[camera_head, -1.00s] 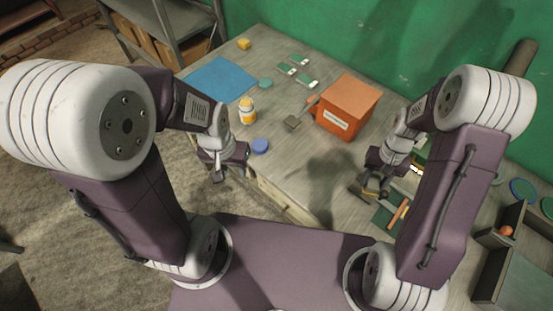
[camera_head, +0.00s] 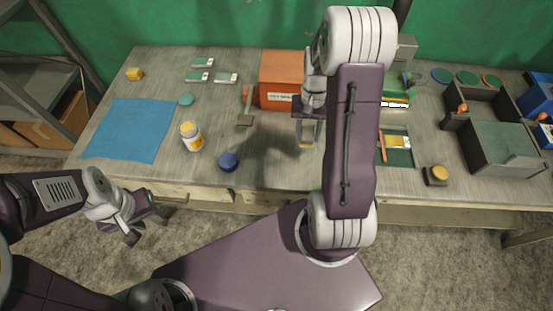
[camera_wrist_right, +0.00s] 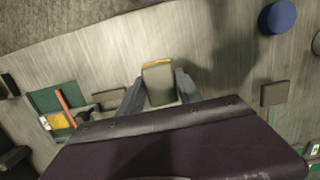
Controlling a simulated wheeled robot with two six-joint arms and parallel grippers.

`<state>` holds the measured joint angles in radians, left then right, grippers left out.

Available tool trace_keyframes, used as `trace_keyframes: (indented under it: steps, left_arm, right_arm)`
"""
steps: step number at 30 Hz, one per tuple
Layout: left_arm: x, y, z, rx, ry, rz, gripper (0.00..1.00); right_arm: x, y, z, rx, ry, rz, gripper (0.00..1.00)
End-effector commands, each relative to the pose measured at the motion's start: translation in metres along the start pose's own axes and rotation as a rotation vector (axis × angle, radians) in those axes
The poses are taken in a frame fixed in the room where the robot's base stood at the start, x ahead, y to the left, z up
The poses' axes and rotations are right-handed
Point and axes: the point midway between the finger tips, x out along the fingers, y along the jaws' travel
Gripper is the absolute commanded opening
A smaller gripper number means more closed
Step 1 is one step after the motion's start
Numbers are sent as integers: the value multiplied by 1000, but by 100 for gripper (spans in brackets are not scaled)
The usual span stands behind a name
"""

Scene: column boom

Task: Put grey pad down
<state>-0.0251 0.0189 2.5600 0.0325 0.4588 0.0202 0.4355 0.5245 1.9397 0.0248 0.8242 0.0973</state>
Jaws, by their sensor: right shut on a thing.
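My right gripper (camera_head: 307,140) is shut on the grey pad (camera_wrist_right: 159,86), a small grey block with a yellow edge.
An orange box (camera_head: 282,75) stands behind the right gripper. A second grey block (camera_head: 245,120) and a blue lid (camera_head: 228,161) are to its left. A green mat (camera_head: 398,158) with a brush lies to its right. A dark tray (camera_head: 480,100) stands farther right.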

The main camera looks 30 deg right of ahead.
Motion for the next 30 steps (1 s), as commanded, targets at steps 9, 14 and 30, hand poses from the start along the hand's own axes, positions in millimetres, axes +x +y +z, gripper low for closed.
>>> trace_keyframes:
  steps: [9, 14, 30]
  left_arm:
    - [-10, 0, -1, 0, 0, 0, 36]
    - [-10, 0, -1, 0, 0, 0, 36]
    - [-13, 0, -1, 0, 0, 0, 36]
  right_arm:
    - [51, -76, 22, -5, -4, 2, 9]
    - [60, -88, 24, -1, -1, 0, 9]
    - [100, -87, 18, -1, -1, 0, 9]
